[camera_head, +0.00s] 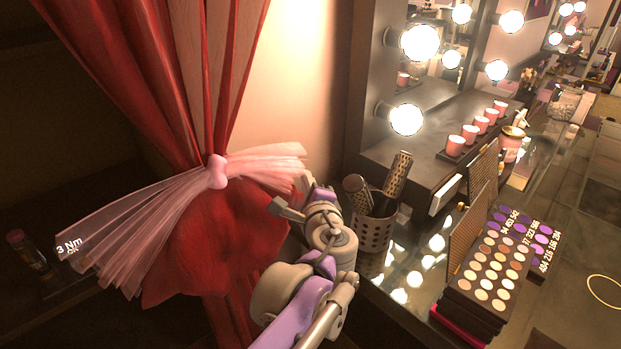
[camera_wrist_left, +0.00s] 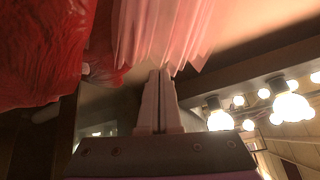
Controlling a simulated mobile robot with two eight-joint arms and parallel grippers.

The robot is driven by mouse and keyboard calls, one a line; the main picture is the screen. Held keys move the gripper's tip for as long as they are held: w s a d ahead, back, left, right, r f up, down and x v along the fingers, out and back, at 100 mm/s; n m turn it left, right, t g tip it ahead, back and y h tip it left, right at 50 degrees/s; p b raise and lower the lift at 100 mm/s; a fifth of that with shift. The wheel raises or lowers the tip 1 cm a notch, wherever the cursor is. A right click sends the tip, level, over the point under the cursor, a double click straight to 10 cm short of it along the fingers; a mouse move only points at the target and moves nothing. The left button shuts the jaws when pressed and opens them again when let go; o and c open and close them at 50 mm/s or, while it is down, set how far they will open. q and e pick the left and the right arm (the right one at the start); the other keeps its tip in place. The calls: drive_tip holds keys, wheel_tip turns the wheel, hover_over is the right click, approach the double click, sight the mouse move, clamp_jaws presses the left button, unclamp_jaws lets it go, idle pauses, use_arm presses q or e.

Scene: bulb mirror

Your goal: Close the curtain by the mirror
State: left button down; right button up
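A red curtain (camera_head: 165,85) hangs left of the mirror (camera_head: 410,90), gathered at its middle by a pink tulle bow (camera_head: 217,172). The bow's sheer tails spread left and right. Below the bow the red cloth (camera_head: 215,240) bulges out. My left gripper (camera_head: 304,184) is just below the end of the right tail. In the left wrist view my gripper's fingers (camera_wrist_left: 160,76) are together, with tips at the lower edge of the pink tulle (camera_wrist_left: 165,35). I see no cloth clearly between them. Red curtain cloth (camera_wrist_left: 45,50) fills the upper left there. My right gripper is not in view.
Eyeshadow palettes (camera_head: 490,275) and pink candles (camera_head: 470,134) are further right. Lit bulbs (camera_head: 406,118) line the mirror frame.

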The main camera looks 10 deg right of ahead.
sight(236, 220)
use_arm(q)
drive_tip(key=s+a+p, duration=0.1)
drive_tip(key=s+a, duration=0.2)
drive_tip(key=a, duration=0.1)
drive_tip(key=s+a+p, duration=0.2)
drive_tip(key=s+a, duration=0.1)
drive_tip(key=a, duration=0.2)
drive_tip(key=s+a+p, duration=0.2)
drive_tip(key=s+a, duration=0.2)
drive_tip(key=a, duration=0.1)
drive_tip(key=shift+r, duration=0.15)
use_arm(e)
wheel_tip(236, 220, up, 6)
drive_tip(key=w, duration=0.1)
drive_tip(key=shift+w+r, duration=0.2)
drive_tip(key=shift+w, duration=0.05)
use_arm(q)
drive_tip(key=shift+s, duration=0.1)
